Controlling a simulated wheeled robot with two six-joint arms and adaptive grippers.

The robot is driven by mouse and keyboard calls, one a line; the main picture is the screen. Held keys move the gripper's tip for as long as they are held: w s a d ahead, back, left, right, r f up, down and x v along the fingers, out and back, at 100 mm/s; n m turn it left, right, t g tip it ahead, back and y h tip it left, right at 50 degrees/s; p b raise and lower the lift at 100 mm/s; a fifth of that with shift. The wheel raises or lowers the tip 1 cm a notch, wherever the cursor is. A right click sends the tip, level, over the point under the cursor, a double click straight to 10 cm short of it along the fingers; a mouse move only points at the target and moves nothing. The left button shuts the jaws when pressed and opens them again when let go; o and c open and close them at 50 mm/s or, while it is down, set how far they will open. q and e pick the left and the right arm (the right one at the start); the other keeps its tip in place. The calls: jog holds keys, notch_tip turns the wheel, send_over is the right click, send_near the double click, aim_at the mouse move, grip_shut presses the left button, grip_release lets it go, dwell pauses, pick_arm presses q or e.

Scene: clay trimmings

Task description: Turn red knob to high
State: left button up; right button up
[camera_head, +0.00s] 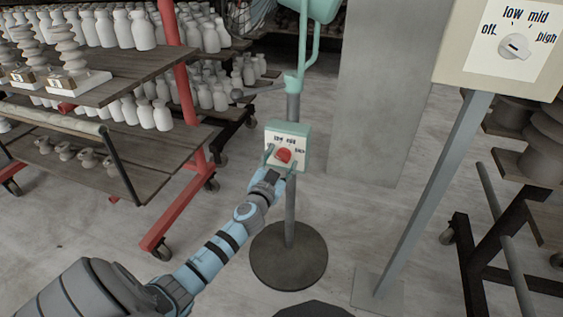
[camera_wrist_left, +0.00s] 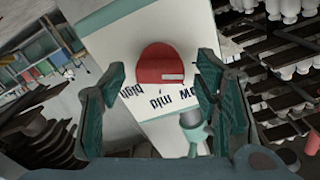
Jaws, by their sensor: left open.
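The red knob (camera_head: 284,155) is on the white face of a small green-edged control box (camera_head: 289,133) on a stand. Labels low, mid and high are around it. In the left wrist view the red knob (camera_wrist_left: 160,62) appears between my fingers, with the labels upside down below it. A pale mark shows at the knob's lower right there; which label it points to is unclear. My left gripper (camera_head: 280,166) is open in front of the box, its fingers on either side of the knob. No finger visibly presses on the knob. My right gripper is in neither view.
A second panel (camera_head: 497,45) with a white knob (camera_head: 515,46) stands at right on a grey post. Shelves of white bottles (camera_head: 140,30) fill the left. The stand's round dark base (camera_head: 289,272) is on the floor. A grey pillar (camera_head: 385,90) stands behind.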

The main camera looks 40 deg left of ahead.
pick_arm(q)
jog(key=shift+w+a, duration=0.1)
jog(key=shift+w, duration=0.15)
jog(key=shift+c, duration=0.6)
jog(key=c, duration=1)
